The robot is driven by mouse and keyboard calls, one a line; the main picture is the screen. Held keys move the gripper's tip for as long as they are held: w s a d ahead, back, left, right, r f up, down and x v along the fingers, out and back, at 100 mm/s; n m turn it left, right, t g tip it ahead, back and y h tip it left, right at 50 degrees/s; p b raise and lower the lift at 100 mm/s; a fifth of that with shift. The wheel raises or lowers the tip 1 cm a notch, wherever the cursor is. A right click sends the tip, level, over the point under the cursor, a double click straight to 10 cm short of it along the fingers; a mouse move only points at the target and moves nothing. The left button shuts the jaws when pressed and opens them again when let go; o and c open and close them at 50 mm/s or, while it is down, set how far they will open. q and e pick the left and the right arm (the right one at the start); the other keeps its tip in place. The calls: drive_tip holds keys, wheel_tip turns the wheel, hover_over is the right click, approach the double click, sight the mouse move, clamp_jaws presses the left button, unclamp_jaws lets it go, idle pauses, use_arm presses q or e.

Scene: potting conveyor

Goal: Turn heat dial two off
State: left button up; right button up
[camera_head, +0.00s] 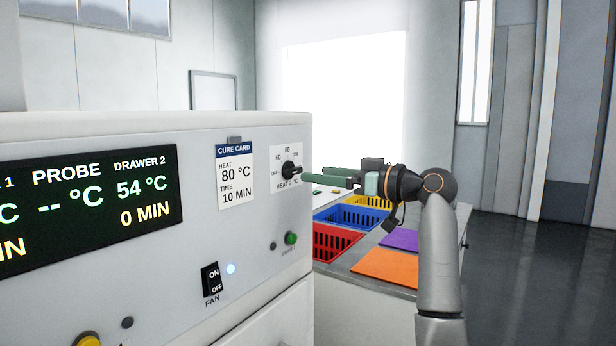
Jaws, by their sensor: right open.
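Heat dial two (289,170) is a black knob on a white plate marked HEAT 2, at the right end of the machine's front panel. Its scale shows OFF at the left, with 60 and 80 above. Which mark the knob points to is too small to tell. My left gripper is not in view.
The panel (190,250) carries a display (90,200), a cure card (236,175), a fan switch (211,279) and a green button (291,238). Behind it, a counter holds red (333,243), blue (352,218) and yellow crates, plus orange (388,268) and purple mats.

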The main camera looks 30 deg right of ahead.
drive_tip(key=v, duration=0.7)
drive_tip(key=shift+s+b, duration=0.2)
drive_tip(key=shift+b, duration=0.2)
drive_tip(key=shift+d, duration=0.1)
